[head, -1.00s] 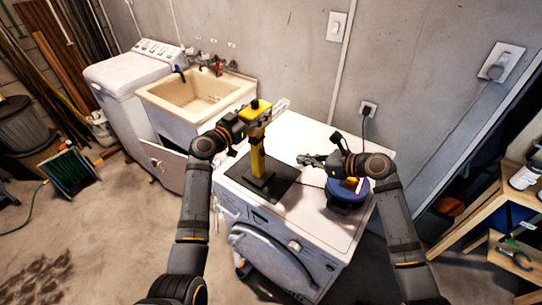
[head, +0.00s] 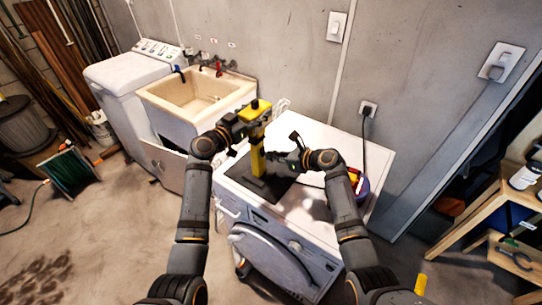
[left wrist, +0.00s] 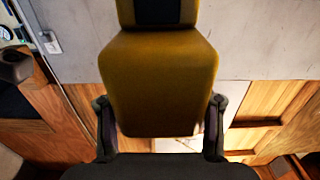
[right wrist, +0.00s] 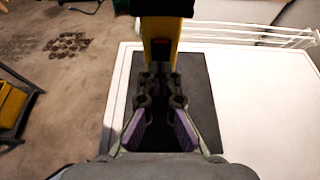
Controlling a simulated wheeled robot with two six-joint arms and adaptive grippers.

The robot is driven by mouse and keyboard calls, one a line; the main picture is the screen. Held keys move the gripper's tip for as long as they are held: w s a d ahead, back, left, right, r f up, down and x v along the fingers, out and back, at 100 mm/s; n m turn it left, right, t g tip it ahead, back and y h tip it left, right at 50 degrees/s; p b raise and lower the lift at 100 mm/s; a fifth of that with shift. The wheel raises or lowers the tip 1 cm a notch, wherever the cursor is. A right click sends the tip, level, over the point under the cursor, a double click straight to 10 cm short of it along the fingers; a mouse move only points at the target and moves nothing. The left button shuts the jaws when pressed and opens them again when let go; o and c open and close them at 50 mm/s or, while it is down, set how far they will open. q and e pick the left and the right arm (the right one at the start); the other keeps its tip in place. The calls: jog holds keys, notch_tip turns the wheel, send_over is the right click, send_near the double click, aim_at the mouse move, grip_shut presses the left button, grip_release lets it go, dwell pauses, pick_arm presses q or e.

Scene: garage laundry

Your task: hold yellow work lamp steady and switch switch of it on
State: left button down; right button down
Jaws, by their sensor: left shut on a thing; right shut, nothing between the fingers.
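The yellow work lamp (head: 257,155) stands upright on a dark mat (head: 278,187) on top of the white front-loading machine. My left gripper (head: 243,124) is shut on the lamp's upper part. In the left wrist view the yellow lamp body (left wrist: 158,85) fills the space between the fingers. My right gripper (head: 277,157) is shut and empty, close to the right side of the lamp's post. In the right wrist view its fingertips (right wrist: 160,82) point at the yellow lamp (right wrist: 160,30), just below a small dark and reddish part. I cannot tell whether they touch it or whether that part is the switch.
A white wire rack (right wrist: 250,32) stands behind the lamp. A utility sink (head: 190,100) is at left, wooden shelves (head: 500,215) at right. The machine's front top (head: 305,210) is clear.

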jog(key=shift+w+a+f, duration=0.2)
jog(key=shift+w+a, duration=0.05)
jog(key=shift+a, duration=0.15)
jog(key=shift+w+a+f+y, duration=0.15)
jog(key=shift+y, duration=0.15)
jog(key=shift+r, duration=0.9)
